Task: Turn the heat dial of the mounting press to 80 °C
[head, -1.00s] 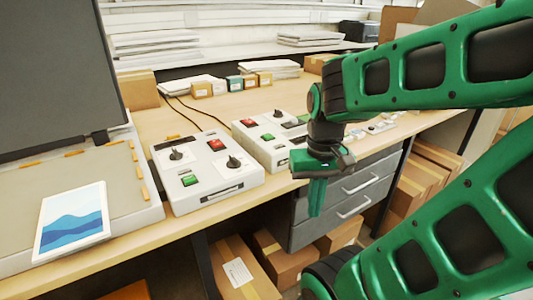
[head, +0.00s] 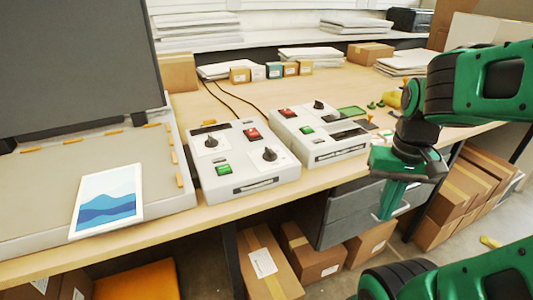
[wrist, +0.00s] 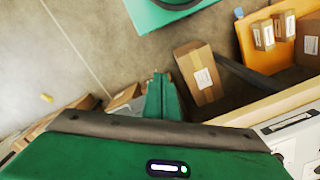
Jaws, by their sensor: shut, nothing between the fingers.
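The mounting press (head: 90,165) stands open at the left, its dark lid raised over a grey bed. Beside it on the bench is a pale control box (head: 205,185) with a rear-left black dial (head: 211,142), a front-right black dial (head: 270,154), a red switch and a green switch. The dial markings are too small to read. My gripper (head: 388,205) is shut and empty, pointing down in front of the bench edge, right of both control boxes. Its green fingers also show in the wrist view (wrist: 162,98), above the floor.
A second control box (head: 325,150) with one black dial (head: 319,104) stands just right of the first. A blue wave picture (head: 107,205) lies on the press's front edge. Drawers (head: 345,215) and cardboard boxes (head: 318,262) are under the bench. Small cartons stand behind the control boxes.

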